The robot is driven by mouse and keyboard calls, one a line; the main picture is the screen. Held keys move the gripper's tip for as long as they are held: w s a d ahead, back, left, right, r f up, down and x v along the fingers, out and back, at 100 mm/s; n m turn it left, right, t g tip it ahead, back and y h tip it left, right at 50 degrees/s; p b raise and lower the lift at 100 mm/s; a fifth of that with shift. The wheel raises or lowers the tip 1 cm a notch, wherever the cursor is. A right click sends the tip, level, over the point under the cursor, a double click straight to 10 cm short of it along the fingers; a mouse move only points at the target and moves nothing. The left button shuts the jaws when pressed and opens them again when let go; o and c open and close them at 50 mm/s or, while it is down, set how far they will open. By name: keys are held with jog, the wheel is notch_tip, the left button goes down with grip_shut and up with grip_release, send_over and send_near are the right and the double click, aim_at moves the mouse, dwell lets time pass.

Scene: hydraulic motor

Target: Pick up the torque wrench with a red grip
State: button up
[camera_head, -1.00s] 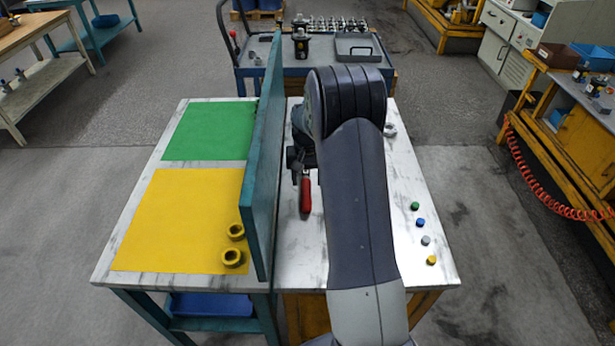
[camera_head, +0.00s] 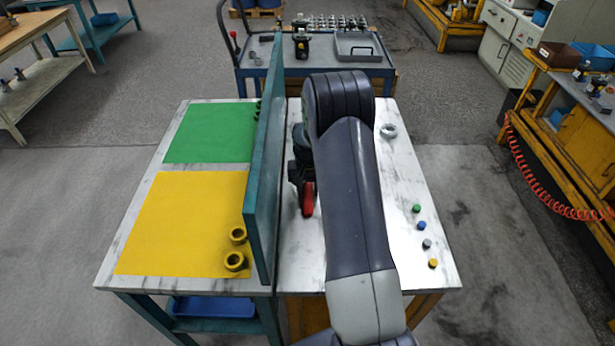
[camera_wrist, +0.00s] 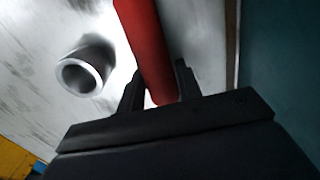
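The torque wrench's red grip (camera_head: 308,200) lies on the right half of the table, close to the teal divider. The rest of the wrench is hidden behind my gripper and arm. In the wrist view the red grip (camera_wrist: 146,45) runs from the top edge down between the two dark fingers of my gripper (camera_wrist: 158,82). One finger is on each side of the grip and both look close to it. I cannot tell whether they press on it. In the head view my gripper (camera_head: 300,172) is low over the wrench and partly covers it.
The tall teal divider (camera_head: 262,170) stands just left of my gripper. A metal ring (camera_head: 388,131) and several coloured caps (camera_head: 427,244) lie on the table's right side. The wrist view shows a hollow metal cylinder (camera_wrist: 80,72) beside the grip. Two yellow rings (camera_head: 236,261) sit left of the divider.

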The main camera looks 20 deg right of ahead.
grip_shut()
jog(key=shift+r, duration=0.15)
notch_tip(320, 180, up, 10)
jog(key=shift+f+b, duration=0.1)
jog(key=shift+b, duration=0.65)
jog(key=shift+c, duration=0.7)
grip_release()
grip_shut()
